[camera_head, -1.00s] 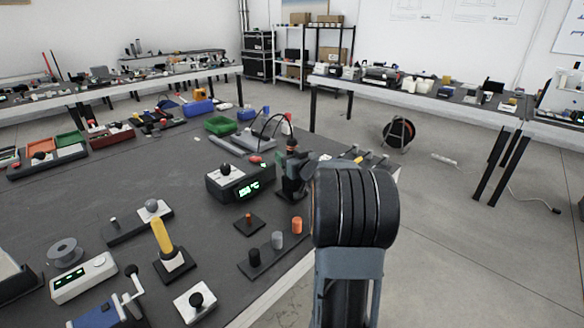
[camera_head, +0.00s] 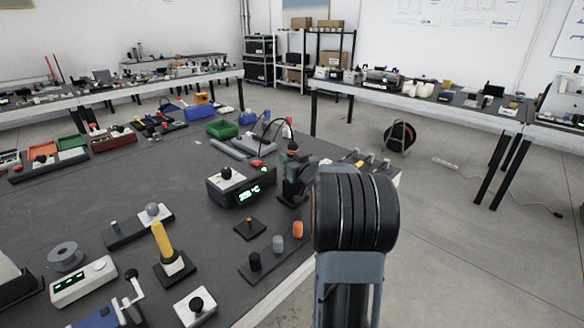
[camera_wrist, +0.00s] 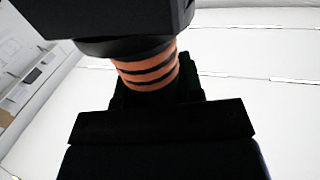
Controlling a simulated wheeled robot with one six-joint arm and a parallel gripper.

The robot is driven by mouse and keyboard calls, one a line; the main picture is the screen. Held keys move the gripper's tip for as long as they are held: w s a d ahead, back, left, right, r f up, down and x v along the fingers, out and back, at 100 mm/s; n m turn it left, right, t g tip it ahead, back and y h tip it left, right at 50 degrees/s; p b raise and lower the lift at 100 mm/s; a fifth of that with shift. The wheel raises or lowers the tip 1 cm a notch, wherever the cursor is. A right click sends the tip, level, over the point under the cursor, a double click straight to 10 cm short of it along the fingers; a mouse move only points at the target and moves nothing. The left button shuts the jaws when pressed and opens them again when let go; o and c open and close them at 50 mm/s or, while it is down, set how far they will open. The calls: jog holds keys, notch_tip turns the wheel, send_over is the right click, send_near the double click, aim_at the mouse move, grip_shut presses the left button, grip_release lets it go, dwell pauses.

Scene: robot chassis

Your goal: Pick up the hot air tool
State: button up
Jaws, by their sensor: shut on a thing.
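The hot air tool (camera_head: 292,148) shows in the head view as a small dark upright piece with an orange-red band, at the right edge of the dark bench. In the wrist view its orange grip with black bands (camera_wrist: 148,72) stands close in front of the camera, with dark parts above and below it. My gripper (camera_head: 294,172) is shut on the tool. The fingertips are dark and partly hidden by my own arm. The tool's lower end is hidden. A black station with a green lit display (camera_head: 250,193) stands just left of the gripper.
Black cables arch behind the gripper.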

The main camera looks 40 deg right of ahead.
notch_tip(320, 180, up, 10)
jog(key=p, duration=0.3)
jog(key=shift+s, duration=0.1)
dwell(0.4)
